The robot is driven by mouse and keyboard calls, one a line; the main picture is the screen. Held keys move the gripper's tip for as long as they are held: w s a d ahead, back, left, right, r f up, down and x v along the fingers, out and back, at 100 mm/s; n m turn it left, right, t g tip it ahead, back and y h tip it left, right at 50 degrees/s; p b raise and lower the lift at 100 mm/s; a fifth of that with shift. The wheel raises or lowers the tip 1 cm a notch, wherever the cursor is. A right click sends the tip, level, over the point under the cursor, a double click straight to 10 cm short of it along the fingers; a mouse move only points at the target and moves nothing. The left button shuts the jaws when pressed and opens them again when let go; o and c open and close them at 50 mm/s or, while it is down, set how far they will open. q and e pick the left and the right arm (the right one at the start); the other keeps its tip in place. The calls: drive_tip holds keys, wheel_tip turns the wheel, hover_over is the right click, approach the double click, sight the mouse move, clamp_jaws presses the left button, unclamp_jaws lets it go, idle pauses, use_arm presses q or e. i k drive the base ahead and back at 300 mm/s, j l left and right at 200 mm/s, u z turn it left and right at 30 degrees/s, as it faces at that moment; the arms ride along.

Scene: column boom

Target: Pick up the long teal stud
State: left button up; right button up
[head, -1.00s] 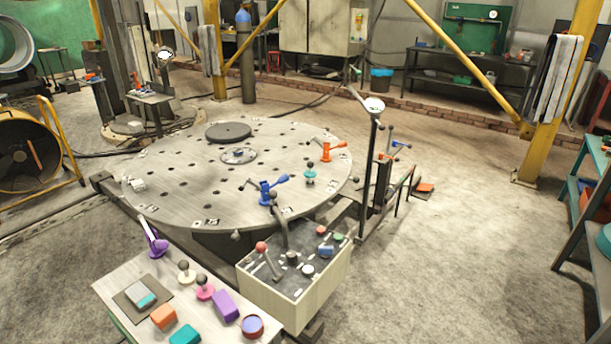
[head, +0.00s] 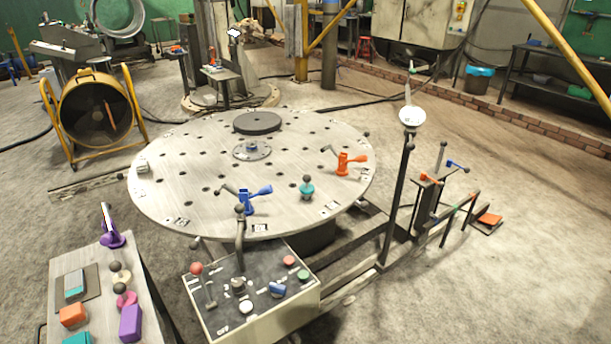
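A teal piece with a dark ball top (head: 306,187) stands upright on the large round perforated table (head: 215,170), near its front right edge. It is the only teal stud-like thing I can make out. I cannot tell from here whether it is the long one. A blue clamp (head: 248,200) with a handle stands to its left and an orange clamp (head: 346,164) behind it to the right. Neither of my grippers shows in the head view.
A control box (head: 250,290) with levers and buttons stands before the round table. A side table (head: 140,270) at lower left holds coloured blocks and a purple clamp (head: 111,232). A dark post with a round gauge (head: 412,117) stands right. Open floor (head: 480,280) lies at right.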

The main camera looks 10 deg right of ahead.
sight(307, 188)
drive_tip(key=i+l+u, duration=0.15)
drive_tip(key=l, duration=0.25)
drive_tip(key=i+l+u, duration=0.15)
drive_tip(key=l, duration=0.3)
drive_tip(key=i+l+u, duration=0.2)
drive_tip(key=l, duration=0.25)
drive_tip(key=i+l+u, duration=0.15)
drive_tip(key=l, duration=0.3)
drive_tip(key=i+l+u, duration=0.15)
drive_tip(key=l, duration=0.35)
drive_tip(key=l+u, duration=0.15)
drive_tip(key=l, duration=0.3)
